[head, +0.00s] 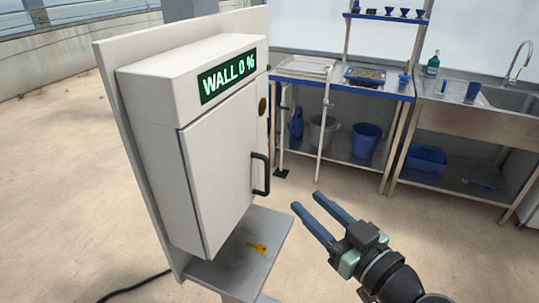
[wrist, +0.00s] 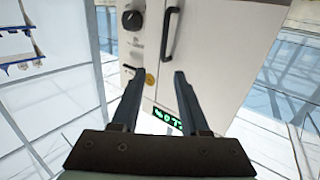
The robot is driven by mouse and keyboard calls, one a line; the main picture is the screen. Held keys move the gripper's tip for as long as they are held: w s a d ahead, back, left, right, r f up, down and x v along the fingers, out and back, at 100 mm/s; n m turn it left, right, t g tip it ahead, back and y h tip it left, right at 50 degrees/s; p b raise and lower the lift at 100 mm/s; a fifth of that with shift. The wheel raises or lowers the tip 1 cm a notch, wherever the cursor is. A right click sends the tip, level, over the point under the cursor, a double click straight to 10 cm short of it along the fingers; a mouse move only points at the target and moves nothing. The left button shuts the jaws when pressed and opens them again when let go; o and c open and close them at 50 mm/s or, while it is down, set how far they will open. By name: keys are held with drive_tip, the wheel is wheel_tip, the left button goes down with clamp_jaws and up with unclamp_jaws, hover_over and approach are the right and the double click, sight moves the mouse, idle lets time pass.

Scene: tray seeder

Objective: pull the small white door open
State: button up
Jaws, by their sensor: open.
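The small white door (head: 215,160) is on the front of a white wall cabinet in the head view and looks shut. Its black bar handle (head: 262,175) is upright near the door's right edge. My gripper (head: 308,201) is to the right of the handle, apart from it, with its two blue-grey fingers spread and nothing between them. In the wrist view the scene is turned over: the door (wrist: 215,55) and handle (wrist: 170,30) lie beyond the open fingers (wrist: 159,73), with the handle towards the top of the picture.
A green display (head: 227,76) on the cabinet reads WALL 0 %. A knob (wrist: 132,20) is beside the door. A bench (head: 330,82) and sink (head: 500,98) stand behind. Open floor lies between.

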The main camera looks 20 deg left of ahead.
sight(268, 168)
drive_tip(key=p+x, duration=0.1)
drive_tip(key=x, duration=0.5)
drive_tip(key=p+x, duration=0.2)
drive_tip(key=x, duration=0.4)
drive_tip(key=shift+s+a, duration=0.1)
drive_tip(key=shift+a, duration=0.4)
clamp_jaws()
idle(0.8)
